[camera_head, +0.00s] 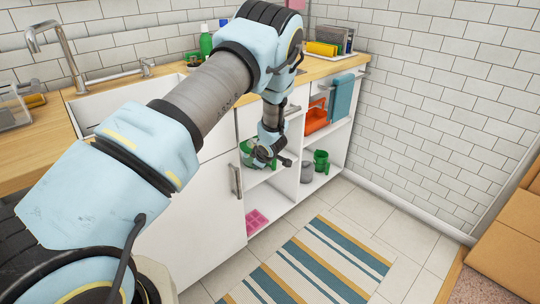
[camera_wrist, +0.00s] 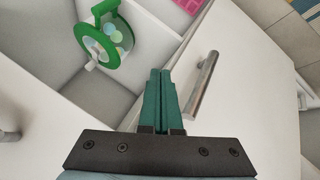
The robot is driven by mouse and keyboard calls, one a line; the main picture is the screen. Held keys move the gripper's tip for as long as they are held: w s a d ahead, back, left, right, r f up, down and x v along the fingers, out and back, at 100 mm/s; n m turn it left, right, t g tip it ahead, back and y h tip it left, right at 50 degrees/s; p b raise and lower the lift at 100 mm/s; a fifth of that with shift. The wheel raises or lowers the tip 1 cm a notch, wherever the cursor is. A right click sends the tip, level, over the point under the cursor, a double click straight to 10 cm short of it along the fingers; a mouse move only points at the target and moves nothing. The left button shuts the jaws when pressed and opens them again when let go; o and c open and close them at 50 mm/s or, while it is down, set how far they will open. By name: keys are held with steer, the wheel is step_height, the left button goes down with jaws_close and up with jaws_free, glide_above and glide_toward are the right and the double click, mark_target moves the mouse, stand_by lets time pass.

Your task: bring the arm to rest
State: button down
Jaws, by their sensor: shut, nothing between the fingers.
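My arm reaches across the head view from the lower left, bent at the elbow, with its lower end hanging in front of the open shelves. My gripper (camera_wrist: 160,75) shows in the wrist view with its two green fingers together and nothing between them. In the head view the gripper (camera_head: 262,160) is small and partly lost against the shelf. In the wrist view the fingers are beside a metal door handle (camera_wrist: 203,82); I cannot tell whether they touch it.
A green-rimmed container (camera_wrist: 104,36) stands on a shelf close to my gripper. The white cabinet door (camera_head: 190,225) has a handle (camera_head: 237,180). An orange bin (camera_head: 316,118) and a green pot (camera_head: 321,160) are on the right shelves. The striped rug (camera_head: 310,262) covers clear floor.

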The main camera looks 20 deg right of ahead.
steer(key=s+d+r, duration=0.2)
steer(key=d+r, duration=0.1)
steer(key=r, duration=0.2)
steer(key=shift+s+d+r+p, duration=0.15)
steer(key=shift+d+r+p, duration=0.2)
steer(key=shift+p, duration=0.1)
